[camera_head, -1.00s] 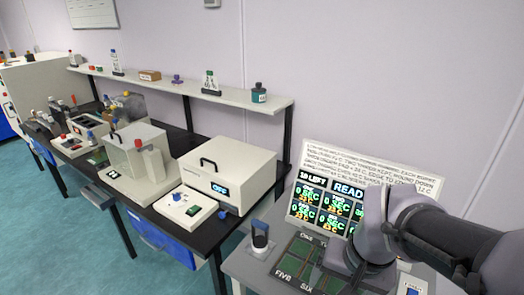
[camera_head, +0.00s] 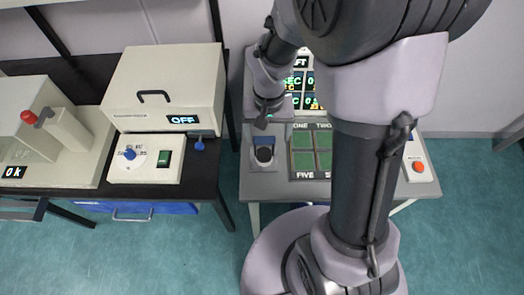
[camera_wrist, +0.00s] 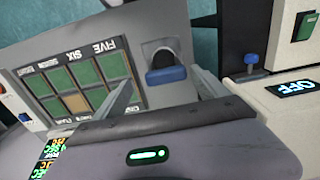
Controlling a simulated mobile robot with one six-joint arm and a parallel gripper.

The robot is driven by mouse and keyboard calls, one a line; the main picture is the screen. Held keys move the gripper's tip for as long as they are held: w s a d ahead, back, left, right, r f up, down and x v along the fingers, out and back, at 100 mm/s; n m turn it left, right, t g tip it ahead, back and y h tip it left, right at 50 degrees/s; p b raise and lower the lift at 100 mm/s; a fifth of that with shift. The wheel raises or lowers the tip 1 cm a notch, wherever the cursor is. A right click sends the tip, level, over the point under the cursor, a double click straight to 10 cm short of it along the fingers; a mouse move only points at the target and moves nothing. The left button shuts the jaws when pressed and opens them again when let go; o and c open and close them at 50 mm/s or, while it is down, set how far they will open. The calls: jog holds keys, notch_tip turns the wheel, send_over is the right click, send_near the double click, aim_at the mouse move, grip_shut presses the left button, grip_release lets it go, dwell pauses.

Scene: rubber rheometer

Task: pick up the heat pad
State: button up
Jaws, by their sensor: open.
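Nothing in view is labelled as the heat pad. A small dark item with a blue part (camera_head: 263,152) stands at the left front of the grey table and is the likeliest candidate, but I cannot be sure. In the wrist view the blue part (camera_wrist: 166,76) shows ahead of and between my fingertips, with a gap to them. My gripper (camera_wrist: 165,88) is open and empty. In the head view my gripper (camera_head: 262,122) points down just behind the blue-and-dark item.
A board of green cells (camera_head: 311,150) lies right of the item; one cell is tan in the wrist view. A display stands behind. An orange-buttoned box (camera_head: 418,168) is at the right. The left bench holds a box reading OFF (camera_head: 165,85) and a dial panel (camera_head: 147,158).

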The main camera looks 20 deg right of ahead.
aim_at(264, 154)
jog(key=f+b, duration=0.1)
jog(key=f, duration=0.1)
jog(key=f+b, duration=0.1)
jog(key=f, duration=0.1)
jog(key=a+f+b, duration=0.1)
jog(key=f, duration=0.1)
jog(key=shift+w+f, duration=0.1)
jog(key=shift+f, duration=0.25)
jog(key=shift+r, duration=0.15)
jog(key=shift+c, duration=0.6)
grip_shut()
